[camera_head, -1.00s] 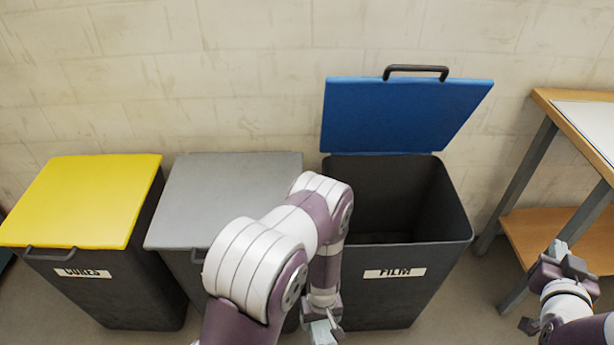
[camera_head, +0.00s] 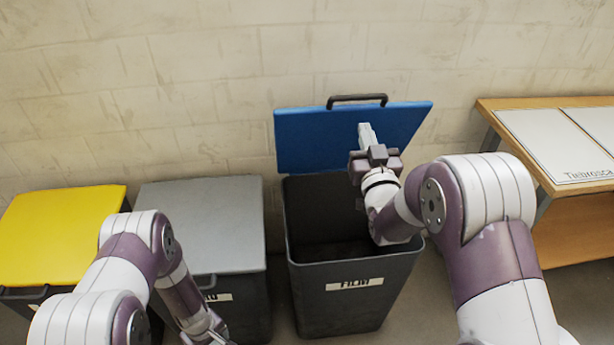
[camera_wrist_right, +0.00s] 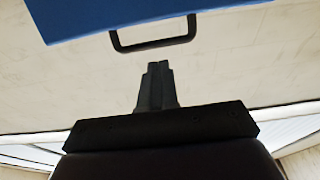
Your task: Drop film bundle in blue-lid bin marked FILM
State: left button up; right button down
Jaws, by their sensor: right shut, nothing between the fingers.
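The bin marked FILM (camera_head: 345,290) stands with its blue lid (camera_head: 310,140) raised against the wall. Its dark opening faces up, and I see no film bundle in it or elsewhere. My right gripper (camera_head: 367,134) is above the bin's opening, in front of the lid's face. It is shut and empty, fingers pointing up toward the lid. In the right wrist view the shut fingers (camera_wrist_right: 156,88) point toward the lid's black handle (camera_wrist_right: 153,46). My left gripper (camera_head: 215,336) hangs low in front of the grey-lid bin, and its jaws are too small to read.
A grey-lid bin (camera_head: 205,220) and a yellow-lid bin (camera_head: 60,230), both closed, stand to the left. A wooden table (camera_head: 500,104) with pale sheets stands at the right. The wall (camera_head: 200,90) is close behind the bins.

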aim_at(356, 100)
jog(key=x, duration=0.7)
jog(key=shift+w, duration=0.25)
jog(key=shift+r, duration=0.1)
